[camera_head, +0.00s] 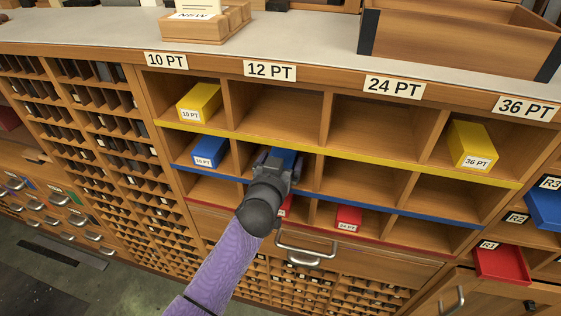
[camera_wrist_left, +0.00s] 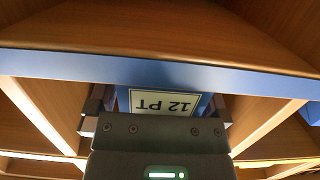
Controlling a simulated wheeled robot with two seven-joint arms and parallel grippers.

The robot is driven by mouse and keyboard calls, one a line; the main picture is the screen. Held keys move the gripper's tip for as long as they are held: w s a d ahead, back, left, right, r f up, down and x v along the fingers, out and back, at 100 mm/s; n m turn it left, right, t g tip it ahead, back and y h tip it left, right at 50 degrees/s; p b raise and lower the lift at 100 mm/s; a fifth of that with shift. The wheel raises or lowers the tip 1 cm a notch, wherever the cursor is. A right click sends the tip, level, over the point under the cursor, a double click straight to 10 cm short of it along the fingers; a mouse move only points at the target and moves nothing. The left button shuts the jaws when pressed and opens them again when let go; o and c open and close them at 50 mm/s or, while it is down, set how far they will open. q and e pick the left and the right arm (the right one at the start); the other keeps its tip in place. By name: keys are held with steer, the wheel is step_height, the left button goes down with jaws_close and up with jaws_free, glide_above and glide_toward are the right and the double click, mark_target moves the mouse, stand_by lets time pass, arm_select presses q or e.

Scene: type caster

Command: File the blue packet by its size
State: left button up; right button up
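The blue packet (camera_head: 283,158) is in the blue-edged row, in the column under the 12 PT label (camera_head: 270,71). Its white label reads 12 PT, upside down in the left wrist view (camera_wrist_left: 165,102). My left gripper (camera_head: 273,165) reaches into that compartment from the front, with one finger on each side of the packet. The fingers appear to touch its sides, so the gripper looks shut on it. The gripper hides the packet's front in the head view. My right gripper is not in view.
Another blue packet (camera_head: 210,151) sits in the compartment to the left. Yellow packets (camera_head: 199,103) (camera_head: 471,145) stand in the upper row, and a red packet (camera_head: 349,217) in the lower row. Shelf edges and dividers closely surround my gripper. A red bin (camera_head: 502,264) is at lower right.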

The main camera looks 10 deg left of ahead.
arm_select(q)
steer(key=shift+f, duration=0.1)
steer(key=s+r+p, duration=0.1)
steer(key=s+p, duration=0.2)
steer(key=s, duration=0.6)
steer(key=shift+s+a+r, duration=0.15)
steer(key=shift+s+r, duration=0.15)
steer(key=shift+s, duration=0.1)
